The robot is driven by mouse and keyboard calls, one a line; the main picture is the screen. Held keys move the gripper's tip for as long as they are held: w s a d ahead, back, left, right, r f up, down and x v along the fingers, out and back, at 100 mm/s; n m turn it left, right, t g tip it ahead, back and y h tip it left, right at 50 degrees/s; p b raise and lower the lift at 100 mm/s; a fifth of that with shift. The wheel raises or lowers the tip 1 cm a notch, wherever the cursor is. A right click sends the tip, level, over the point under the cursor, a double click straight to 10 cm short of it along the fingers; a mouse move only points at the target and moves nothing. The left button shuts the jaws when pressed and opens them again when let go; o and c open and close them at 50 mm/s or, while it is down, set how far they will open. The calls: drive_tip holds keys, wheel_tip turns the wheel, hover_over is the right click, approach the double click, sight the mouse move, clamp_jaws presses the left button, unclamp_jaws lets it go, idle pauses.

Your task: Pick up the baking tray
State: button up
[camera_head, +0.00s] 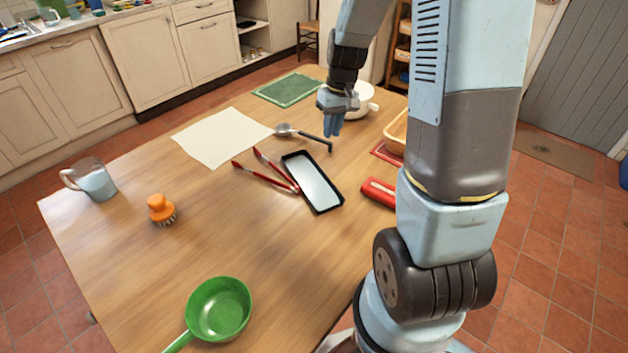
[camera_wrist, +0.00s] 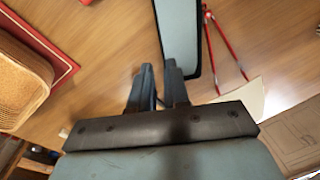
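The baking tray (camera_head: 314,184) is a long narrow tray with a black rim and a pale grey inside. It lies flat near the middle of the wooden table, and part of it shows at the top of the wrist view (camera_wrist: 178,38). My gripper (camera_head: 331,132) points down above the table, beyond the tray's far end in the head view. In the wrist view its two fingers (camera_wrist: 159,70) stand a little apart with nothing between them. The tray lies past the fingertips there, and no grip on it shows.
Red-handled tongs (camera_head: 268,173) lie close against the tray's left side. A ladle (camera_head: 303,135) lies by its far end, and a red object (camera_head: 378,192) is to its right. A white pot (camera_head: 362,101) stands behind my gripper. The table's near middle is clear.

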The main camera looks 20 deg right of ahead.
sight(324, 178)
drive_tip(key=f, duration=0.5)
drive_tip(key=a+f, duration=0.1)
drive_tip(key=f, duration=0.9)
drive_tip(key=shift+w+a+f, duration=0.15)
drive_tip(key=shift+a+f, duration=0.05)
drive_tip(key=shift+a, duration=0.1)
clamp_jaws()
